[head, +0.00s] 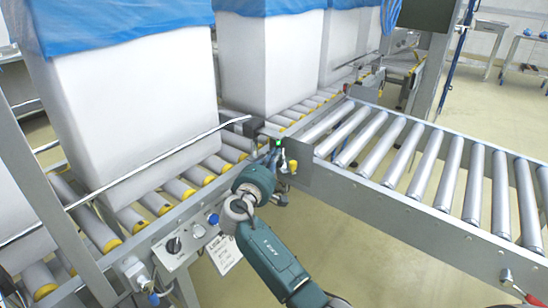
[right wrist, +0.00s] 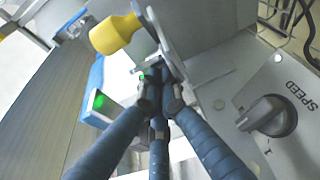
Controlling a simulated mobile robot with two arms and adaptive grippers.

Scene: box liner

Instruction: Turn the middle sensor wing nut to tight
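My right gripper (head: 275,158) reaches up to the sensor bracket beside the roller conveyor. In the right wrist view its blue fingers (right wrist: 161,92) converge on a dark part of the grey metal bracket (right wrist: 152,45). The fingertips lie close together. The wing nut itself is hidden or too small to make out, so I cannot tell whether they grip it. A sensor with a lit green light (right wrist: 98,101) is just left of the fingertips; the green light also shows in the head view (head: 280,143). A yellow knob-like part (right wrist: 115,34) sits above the fingers. My left gripper is not in view.
A control box with a SPEED knob (right wrist: 268,114) is right of the fingers; its panel shows in the head view (head: 185,243). White boxes with blue liners (head: 118,110) stand on the rollers behind. A side roller conveyor (head: 440,170) extends right. A thin metal rail (head: 150,172) runs along the boxes.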

